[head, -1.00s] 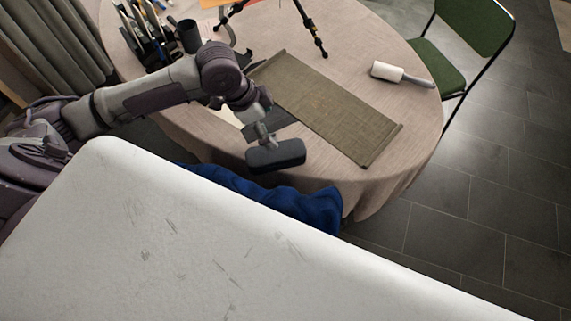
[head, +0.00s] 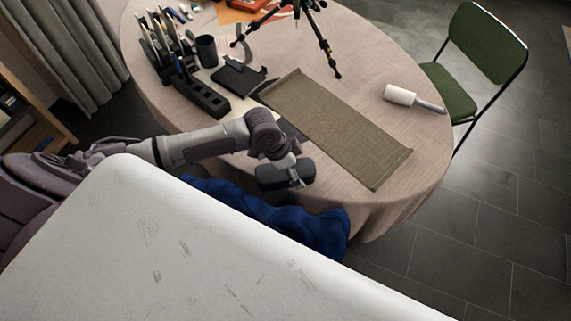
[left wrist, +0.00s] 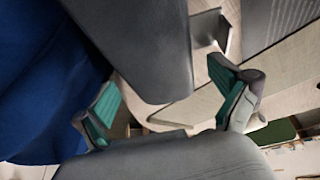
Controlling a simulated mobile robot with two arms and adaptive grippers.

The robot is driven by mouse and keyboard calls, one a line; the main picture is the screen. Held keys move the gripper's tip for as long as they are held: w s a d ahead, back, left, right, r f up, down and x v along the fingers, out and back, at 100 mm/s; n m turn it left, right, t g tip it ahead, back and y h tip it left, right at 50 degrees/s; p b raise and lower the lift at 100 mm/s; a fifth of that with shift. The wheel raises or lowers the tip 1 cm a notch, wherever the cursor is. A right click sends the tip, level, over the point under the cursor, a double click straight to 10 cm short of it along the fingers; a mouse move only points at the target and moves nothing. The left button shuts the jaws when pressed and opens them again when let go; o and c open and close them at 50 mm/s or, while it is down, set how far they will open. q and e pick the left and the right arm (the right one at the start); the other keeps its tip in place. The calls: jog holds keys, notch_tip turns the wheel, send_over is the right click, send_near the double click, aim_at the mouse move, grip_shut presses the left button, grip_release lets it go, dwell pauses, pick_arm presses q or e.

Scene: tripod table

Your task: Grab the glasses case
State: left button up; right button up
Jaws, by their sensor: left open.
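The glasses case (head: 270,179) is a dark grey, rounded block at the table's near edge in the head view. My left gripper (head: 296,178) is at the case, and one finger shows across its right part. In the left wrist view the jaws (left wrist: 167,103) stand wide apart, with green pads facing each other. Dark grey bodies fill the top and bottom of that view; I cannot tell for sure which is the case. No grip on it is visible. My right gripper is out of view.
The round table (head: 425,165) bears an olive mat (head: 335,125), a lint roller (head: 402,95), a tripod (head: 325,50), a dark cup (head: 207,50) and a black holder (head: 202,97). Blue fabric (head: 290,220) lies below the near edge. A green chair (head: 485,45) stands right.

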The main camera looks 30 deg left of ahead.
pick_arm(q)
jog(key=shift+w+d+f, duration=0.2)
jog(key=shift+f, duration=0.45)
jog(key=shift+r, duration=0.1)
jog(key=c, duration=1.4)
